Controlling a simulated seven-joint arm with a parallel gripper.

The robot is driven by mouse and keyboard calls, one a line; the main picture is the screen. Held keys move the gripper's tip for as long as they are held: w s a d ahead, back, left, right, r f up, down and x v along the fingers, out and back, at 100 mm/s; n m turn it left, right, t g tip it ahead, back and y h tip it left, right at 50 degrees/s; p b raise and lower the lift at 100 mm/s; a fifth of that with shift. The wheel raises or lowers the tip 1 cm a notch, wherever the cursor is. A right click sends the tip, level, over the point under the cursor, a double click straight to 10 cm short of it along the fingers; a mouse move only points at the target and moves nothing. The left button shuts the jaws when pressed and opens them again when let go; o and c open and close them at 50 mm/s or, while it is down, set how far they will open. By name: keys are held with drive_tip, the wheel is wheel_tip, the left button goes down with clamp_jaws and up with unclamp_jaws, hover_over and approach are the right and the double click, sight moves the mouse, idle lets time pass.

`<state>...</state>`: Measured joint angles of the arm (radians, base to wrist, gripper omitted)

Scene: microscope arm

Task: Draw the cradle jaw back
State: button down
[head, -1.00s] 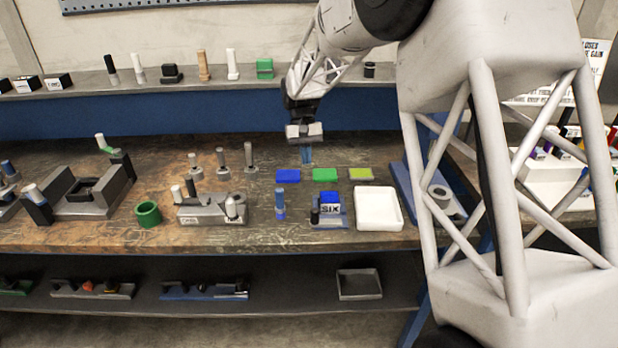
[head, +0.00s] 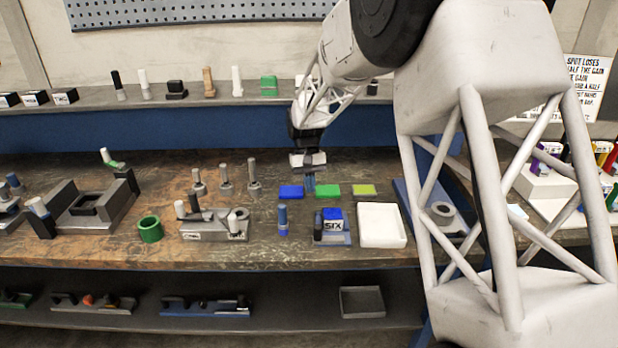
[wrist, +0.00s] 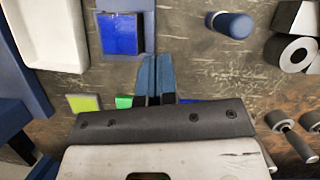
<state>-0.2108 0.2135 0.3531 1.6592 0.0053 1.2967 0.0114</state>
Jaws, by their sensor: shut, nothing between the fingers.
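My gripper (head: 309,184) is shut and empty, its blue fingers pointing down over the bench behind the SIX fixture (head: 333,239). That fixture has a grey-blue base with a blue block (head: 333,216) on it and a dark upright post (head: 318,224) at its left. In the wrist view the shut fingers (wrist: 156,75) point toward the bench beside the blue block (wrist: 120,33), apart from it. I cannot tell which part is the cradle jaw.
Blue (head: 290,192), green (head: 327,190) and yellow-green (head: 364,189) tiles lie near my gripper. A white tray (head: 382,238) is right of the SIX fixture. A blue cylinder (head: 283,220) stands left of it. A green ring (head: 150,229) and grey fixture (head: 213,229) are further left.

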sight(316, 226)
drive_tip(key=x, duration=0.5)
drive_tip(key=shift+f, duration=0.25)
drive_tip(key=s, duration=0.2)
drive_tip(key=shift+s+d+f, duration=0.25)
drive_tip(key=shift+s, duration=0.05)
drive_tip(key=shift+s+d, duration=0.2)
drive_tip(key=shift+s, duration=0.6)
drive_tip(key=shift+s, duration=0.1)
drive_tip(key=shift+s+d, duration=0.1)
drive_tip(key=shift+s, duration=1)
drive_tip(key=shift+f, duration=0.1)
